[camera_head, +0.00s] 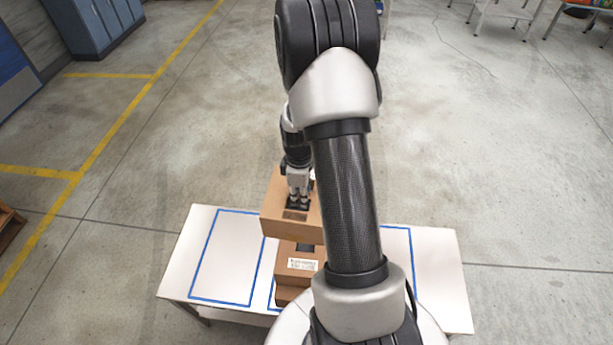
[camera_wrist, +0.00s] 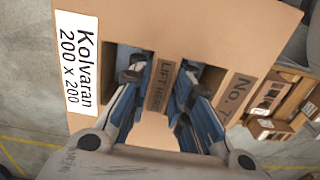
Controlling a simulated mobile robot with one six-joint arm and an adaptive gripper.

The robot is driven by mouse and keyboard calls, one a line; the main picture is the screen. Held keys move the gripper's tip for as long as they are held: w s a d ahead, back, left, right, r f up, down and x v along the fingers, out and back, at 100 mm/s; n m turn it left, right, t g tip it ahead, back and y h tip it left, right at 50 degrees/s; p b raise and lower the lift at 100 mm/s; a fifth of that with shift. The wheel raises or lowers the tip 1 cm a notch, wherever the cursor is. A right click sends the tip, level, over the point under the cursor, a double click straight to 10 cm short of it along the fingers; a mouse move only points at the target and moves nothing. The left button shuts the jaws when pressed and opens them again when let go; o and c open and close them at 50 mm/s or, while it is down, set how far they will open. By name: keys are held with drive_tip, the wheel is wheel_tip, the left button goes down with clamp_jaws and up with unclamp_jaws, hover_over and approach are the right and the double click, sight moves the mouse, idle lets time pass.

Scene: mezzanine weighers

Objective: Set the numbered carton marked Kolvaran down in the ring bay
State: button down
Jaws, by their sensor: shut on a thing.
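The Kolvaran carton (camera_wrist: 225,25) is brown cardboard, with a white label reading "Kolvaran 200 x 200" in the wrist view. Its top has two openings with a strip marked "LIFT HERE" between them, and a partly hidden "No." mark. My gripper (camera_wrist: 160,88) is shut on that strip, a finger in each opening. In the head view, my gripper (camera_head: 298,203) holds the carton (camera_head: 277,223) over the back of the white table; whether it touches anything below is unclear. No ring mark is visible; my arm hides part of the table.
The white table (camera_head: 197,258) bears blue outlined rectangles; the left one (camera_head: 228,258) is empty. Another labelled carton (camera_head: 313,250) stands in front of the held one. More cartons (camera_wrist: 265,128) show in the wrist view. The floor behind the table is clear.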

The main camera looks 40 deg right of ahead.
drive_tip(key=shift+s+d+r, duration=0.3)
drive_tip(key=shift+d+r, duration=0.05)
drive_tip(key=shift+d, duration=0.2)
drive_tip(key=shift+d+f+n, duration=0.25)
drive_tip(key=shift+d+n, duration=0.05)
drive_tip(key=shift+n, duration=0.1)
drive_tip(key=shift+f+b, duration=0.65)
drive_tip(key=shift+f, duration=0.75)
drive_tip(key=shift+f, duration=0.15)
drive_tip(key=shift+f+b, duration=0.75)
drive_tip(key=shift+b, duration=0.05)
wheel_tip(320, 180, down, 12)
drive_tip(key=b, duration=0.9)
drive_tip(key=shift+r, duration=0.25)
drive_tip(key=shift+f+b, duration=0.2)
drive_tip(key=shift+b, duration=0.1)
